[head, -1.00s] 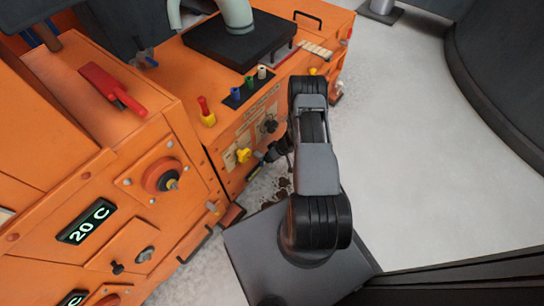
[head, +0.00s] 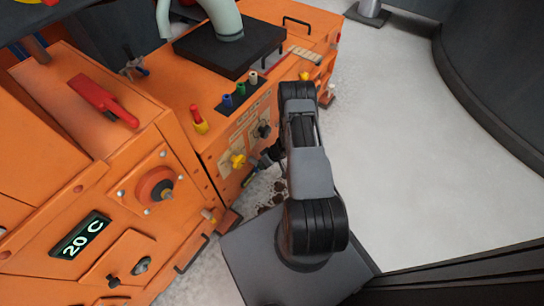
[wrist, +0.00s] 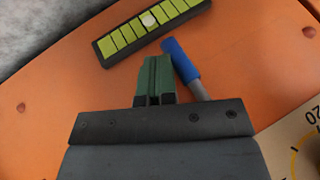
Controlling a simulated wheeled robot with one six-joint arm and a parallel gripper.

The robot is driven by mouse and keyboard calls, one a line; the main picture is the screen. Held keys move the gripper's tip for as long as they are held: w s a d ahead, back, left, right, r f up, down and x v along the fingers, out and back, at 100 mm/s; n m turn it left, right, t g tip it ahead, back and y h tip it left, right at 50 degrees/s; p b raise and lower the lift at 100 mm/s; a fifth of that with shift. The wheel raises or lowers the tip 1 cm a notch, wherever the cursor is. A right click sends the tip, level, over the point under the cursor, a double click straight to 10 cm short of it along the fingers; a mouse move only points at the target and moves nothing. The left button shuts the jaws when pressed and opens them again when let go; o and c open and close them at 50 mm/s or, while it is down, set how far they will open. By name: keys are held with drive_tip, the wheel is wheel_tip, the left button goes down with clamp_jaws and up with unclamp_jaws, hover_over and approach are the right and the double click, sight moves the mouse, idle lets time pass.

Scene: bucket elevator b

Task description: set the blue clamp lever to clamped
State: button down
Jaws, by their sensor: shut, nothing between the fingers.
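The blue clamp lever (wrist: 181,60) shows in the wrist view as a blue grip on a grey shaft, against an orange panel. Its shaft runs down to the right and its lower end is hidden behind my gripper's body. My gripper (wrist: 156,62) has green fingers, which are shut and empty. They lie just left of the lever in the picture; I cannot tell whether they touch it. In the head view my gripper (head: 257,167) is small and partly hidden by my arm, close to the orange machine's side, and the lever cannot be made out there.
A yellow knob (head: 237,160) is on the machine's side near my gripper. A red lever (head: 103,98) is on the left housing. Open grey floor (head: 410,160) lies to the right.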

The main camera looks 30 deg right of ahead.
drive_tip(key=s+d+r+p, duration=0.1)
drive_tip(key=d+r+p, duration=0.2)
drive_tip(key=d+r, duration=0.4)
drive_tip(key=shift+s+d+r, duration=0.15)
drive_tip(key=shift+d+r, duration=0.2)
drive_tip(key=shift+d, duration=1)
